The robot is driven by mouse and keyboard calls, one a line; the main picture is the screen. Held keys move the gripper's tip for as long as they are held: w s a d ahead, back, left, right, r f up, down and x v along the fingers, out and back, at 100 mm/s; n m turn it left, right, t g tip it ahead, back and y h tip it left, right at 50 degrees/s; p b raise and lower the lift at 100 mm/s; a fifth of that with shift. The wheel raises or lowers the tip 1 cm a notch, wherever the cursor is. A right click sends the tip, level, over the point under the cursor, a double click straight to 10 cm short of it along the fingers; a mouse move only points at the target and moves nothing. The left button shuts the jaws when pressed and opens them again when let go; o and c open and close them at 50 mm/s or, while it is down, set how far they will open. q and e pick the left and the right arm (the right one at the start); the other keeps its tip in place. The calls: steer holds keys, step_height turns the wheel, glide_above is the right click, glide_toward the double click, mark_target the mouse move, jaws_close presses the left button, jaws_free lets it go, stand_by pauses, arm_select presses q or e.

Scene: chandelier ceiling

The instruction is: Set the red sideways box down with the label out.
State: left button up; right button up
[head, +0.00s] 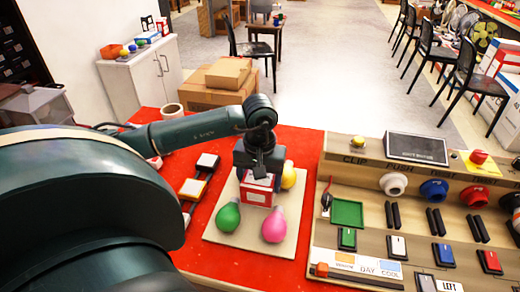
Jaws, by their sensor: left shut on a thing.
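A small red box (257,196) with a white label facing the head camera is in my left gripper (259,172). The gripper points down from the end of my left arm and is shut on the top of the box. The box is over the beige board (226,247). I cannot tell whether its underside touches the board. A green bulb (228,217) and a pink bulb (274,225) are on the near side of the box, and a yellow bulb (289,176) is just behind it to the right. My right gripper is not in view.
The red table (307,145) carries a wooden panel (345,211) with switches, knobs and a small screen at the right. Several switch blocks (192,188) lie left of the board, and a mug (172,111) stands further back. Cardboard boxes (215,90) stand beyond the table.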

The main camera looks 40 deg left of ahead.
arm_select(q)
step_height(320, 180, down, 3)
steer(key=shift+f, duration=0.1)
steer(key=shift+f, duration=0.2)
steer(key=o, duration=1.1)
steer(key=shift+r, duration=0.1)
